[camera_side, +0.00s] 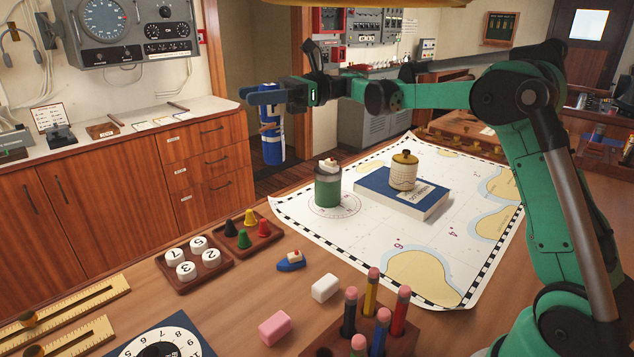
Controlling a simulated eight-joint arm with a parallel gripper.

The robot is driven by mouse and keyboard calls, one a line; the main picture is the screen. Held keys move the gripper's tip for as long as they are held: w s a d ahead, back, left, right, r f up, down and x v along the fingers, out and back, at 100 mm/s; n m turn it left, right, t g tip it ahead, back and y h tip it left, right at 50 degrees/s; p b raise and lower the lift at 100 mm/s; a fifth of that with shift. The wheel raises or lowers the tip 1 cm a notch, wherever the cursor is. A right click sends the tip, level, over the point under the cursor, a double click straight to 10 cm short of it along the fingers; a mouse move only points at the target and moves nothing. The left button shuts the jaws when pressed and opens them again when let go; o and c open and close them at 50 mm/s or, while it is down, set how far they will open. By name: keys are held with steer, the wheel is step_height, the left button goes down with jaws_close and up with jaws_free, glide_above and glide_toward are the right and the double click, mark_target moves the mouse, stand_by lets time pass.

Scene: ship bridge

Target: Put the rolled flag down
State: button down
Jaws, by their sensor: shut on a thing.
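The rolled flag (273,150) is an upright blue and white roll with a tan band around its middle. My gripper (268,96) is shut on its upper part, reaching in from the right. The flag is held in the air. Its lower end shows above the table's far edge, against the dark floor and doorway behind. The gripper's fingers hide part of the flag's upper end.
A green canister (328,188) and a blue book (402,194) with a cream tin (404,171) on it stand on the chart (355,250). Pawns (249,217), numbered discs (186,271) and a toy boat (291,261) lie nearer. The chart's front part is clear.

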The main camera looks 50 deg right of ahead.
steer(key=s+a+n+g+y, duration=0.1)
steer(key=s+a+n+g, duration=0.15)
steer(key=a, duration=0.35)
steer(key=s+a+n+g, duration=0.1)
steer(key=s+a+g, duration=0.15)
steer(key=a, duration=0.35)
step_height(320, 180, down, 20)
steer(key=shift+w+a+g, duration=0.15)
steer(key=shift+g, duration=0.25)
steer(key=shift+f, duration=0.15)
steer(key=shift+c, duration=1.5)
jaws_free()
